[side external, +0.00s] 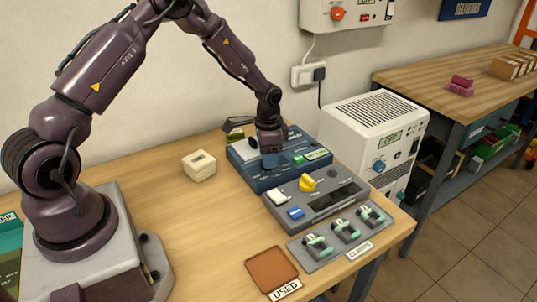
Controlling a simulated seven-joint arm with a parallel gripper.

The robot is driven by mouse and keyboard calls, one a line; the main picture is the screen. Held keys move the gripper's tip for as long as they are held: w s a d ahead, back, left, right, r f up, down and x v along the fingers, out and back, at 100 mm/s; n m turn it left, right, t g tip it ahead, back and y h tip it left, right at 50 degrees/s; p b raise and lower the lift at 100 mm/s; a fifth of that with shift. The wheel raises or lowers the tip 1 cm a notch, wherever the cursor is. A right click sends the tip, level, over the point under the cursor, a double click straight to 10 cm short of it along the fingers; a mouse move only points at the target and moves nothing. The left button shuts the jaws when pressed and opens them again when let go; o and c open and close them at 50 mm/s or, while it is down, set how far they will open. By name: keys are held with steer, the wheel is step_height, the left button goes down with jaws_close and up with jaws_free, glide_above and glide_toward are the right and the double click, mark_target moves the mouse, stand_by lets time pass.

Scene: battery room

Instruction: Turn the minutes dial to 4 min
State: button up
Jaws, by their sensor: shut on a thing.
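A dark blue device (262,178) sits at the back of the wooden bench, with a small green-lit display (316,155) at its right. My gripper (271,160) points down onto the top of this device and is shut on a part there. The fingers and wrist hide that part, which I take to be the minutes dial. Its pointer and scale cannot be read from here.
In front stands a grey unit (330,186) with a yellow knob (307,183), a blue button and a dark display. A plate with several green-handled clips (345,231), a brown USED pad (271,270) and a cream box (199,165) lie nearby. A white cabinet (372,130) stands close on the right.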

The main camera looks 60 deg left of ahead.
steer(key=m, duration=0.6)
steer(key=shift+m, duration=0.3)
stand_by(0.4)
steer(key=o, duration=0.9)
steer(key=shift+o, duration=0.2)
steer(key=shift+r, duration=0.1)
step_height(320, 180, up, 13)
